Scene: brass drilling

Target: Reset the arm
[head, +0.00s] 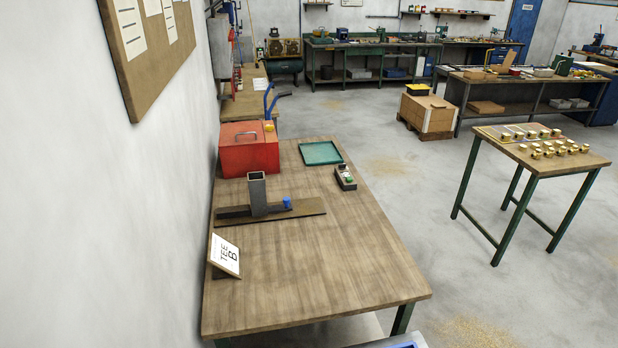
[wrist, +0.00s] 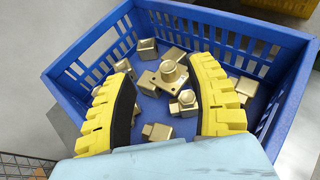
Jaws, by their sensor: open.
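My gripper (wrist: 163,68) shows in the wrist view with its two yellow fingers and dark inner pads spread apart. It is open and points into a blue crate (wrist: 69,91). Several brass fittings (wrist: 171,76) lie loose in the crate, and some show between and beyond the fingers. No fitting is visibly gripped. The fingers hide part of the crate's inside, and how far the fingertips are above the fittings is hard to tell. The gripper does not show in the head view.
A wooden table (head: 310,275) holds a red box (head: 248,153), a green tray (head: 320,153), a button box (head: 346,178), an upright square tube (head: 257,193) and a sign (head: 225,254). A stand (head: 545,168) at right carries several brass parts. Floor between them is clear.

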